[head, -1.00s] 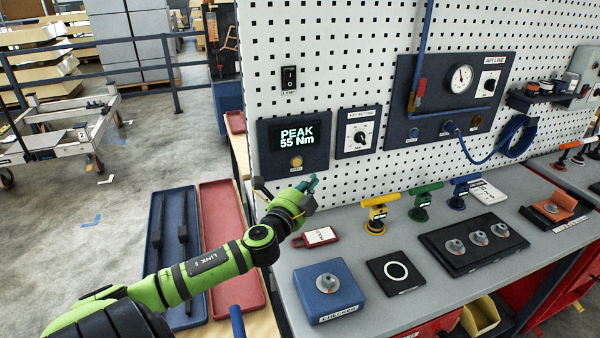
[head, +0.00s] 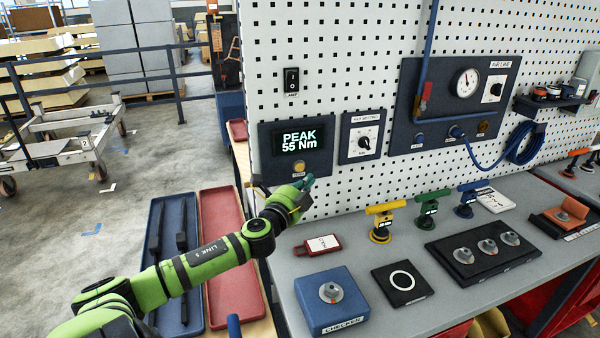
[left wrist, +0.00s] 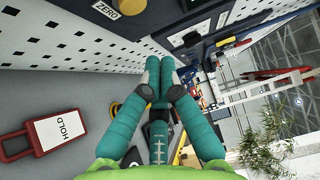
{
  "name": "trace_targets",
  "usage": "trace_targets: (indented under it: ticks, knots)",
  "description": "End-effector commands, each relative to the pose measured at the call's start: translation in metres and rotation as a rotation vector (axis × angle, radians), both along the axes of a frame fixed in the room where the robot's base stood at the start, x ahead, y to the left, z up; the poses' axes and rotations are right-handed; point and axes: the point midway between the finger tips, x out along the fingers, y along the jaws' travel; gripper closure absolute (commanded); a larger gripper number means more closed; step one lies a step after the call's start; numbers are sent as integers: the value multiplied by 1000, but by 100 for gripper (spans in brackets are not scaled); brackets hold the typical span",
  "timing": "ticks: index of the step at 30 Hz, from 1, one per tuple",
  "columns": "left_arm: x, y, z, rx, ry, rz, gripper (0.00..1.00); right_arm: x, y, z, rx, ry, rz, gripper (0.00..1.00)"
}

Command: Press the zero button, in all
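The zero button (head: 299,168) is a round yellow button at the bottom of the dark display box (head: 265,150), whose screen reads "PEAK 55 Nm". In the left wrist view the yellow button (left wrist: 128,20) shows at the top, beside its "ZERO" label (left wrist: 106,8). My left gripper (head: 307,181) is just below and right of the button in the head view. Its teal fingers (left wrist: 160,68) come together at the tips, with nothing seen between them. I see a gap to the button in the wrist view; contact does not show. My right gripper is not in view.
A key-setting dial (head: 366,142) sits right of the display. Below, the grey bench holds a red-framed tag (head: 302,250), a blue checker box (head: 312,305) and a yellow-handled tool (head: 385,208). Blue and red trays (head: 154,235) lie at the left.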

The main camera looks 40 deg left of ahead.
Motion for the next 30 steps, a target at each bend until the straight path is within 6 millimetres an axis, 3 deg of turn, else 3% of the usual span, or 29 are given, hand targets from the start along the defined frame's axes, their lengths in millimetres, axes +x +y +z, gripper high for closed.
trace_targets:
  ticks: [9,30]
  knots:
    - [16,30,0,-1,-1,0,100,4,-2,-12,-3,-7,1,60]
    - [18,34,1,-1,0,0,100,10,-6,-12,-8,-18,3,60]
